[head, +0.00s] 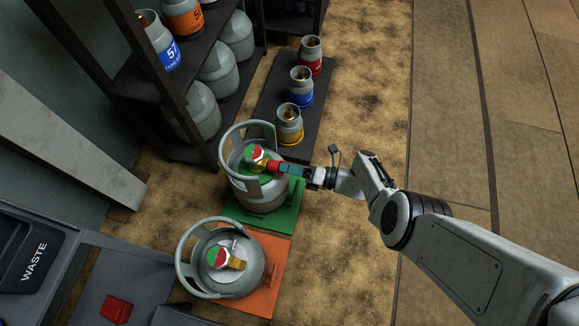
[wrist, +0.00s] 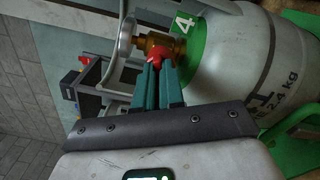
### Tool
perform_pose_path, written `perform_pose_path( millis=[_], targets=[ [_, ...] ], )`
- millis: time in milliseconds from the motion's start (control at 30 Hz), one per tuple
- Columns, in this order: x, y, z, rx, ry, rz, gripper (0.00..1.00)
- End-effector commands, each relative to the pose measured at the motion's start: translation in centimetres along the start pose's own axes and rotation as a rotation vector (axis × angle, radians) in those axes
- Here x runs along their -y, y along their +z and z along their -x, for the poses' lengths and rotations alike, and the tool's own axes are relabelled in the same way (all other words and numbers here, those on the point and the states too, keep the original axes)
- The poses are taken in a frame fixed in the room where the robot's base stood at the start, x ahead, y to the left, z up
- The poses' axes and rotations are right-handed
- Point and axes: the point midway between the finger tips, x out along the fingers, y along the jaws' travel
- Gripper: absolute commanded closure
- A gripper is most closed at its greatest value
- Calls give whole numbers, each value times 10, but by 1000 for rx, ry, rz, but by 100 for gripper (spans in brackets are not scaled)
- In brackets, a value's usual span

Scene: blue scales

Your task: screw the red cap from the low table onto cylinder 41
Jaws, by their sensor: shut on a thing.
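The grey cylinder (head: 248,193) stands upright on a green plate, with a collar around its top. In the wrist view its green label (wrist: 187,35) shows a 4; any further digit is hidden or out of view. My gripper (head: 281,168) reaches in from the right, and its teal fingers (wrist: 158,72) are shut on the red cap (head: 273,167). The cap (wrist: 158,53) is at the brass valve outlet (wrist: 178,47) on top of the cylinder, appearing to touch it. I cannot tell how far it is threaded on.
A second cylinder (head: 241,286) stands on an orange plate (head: 272,262) in front. Small cylinders with red, blue and yellow bands stand on a dark platform (head: 268,103) behind. A shelf (head: 110,82) of cylinders is at the left. A red piece (head: 116,308) lies at lower left. The floor at right is clear.

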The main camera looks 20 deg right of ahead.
Motion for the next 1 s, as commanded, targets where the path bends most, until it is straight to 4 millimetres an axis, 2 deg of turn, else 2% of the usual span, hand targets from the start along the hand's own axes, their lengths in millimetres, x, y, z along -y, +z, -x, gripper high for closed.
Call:
perform_pose_path(
  millis=[100, 433, 700, 1000],
  targets=[
    [0, 0, 0, 1, 0, -87, 100],
    [1, 0, 0, 1, 0, -124, 100],
    [1, 0, -1, 1, 0, -385, 100],
    [1, 0, -1, 0, -1, -404, 100]
  ],
)
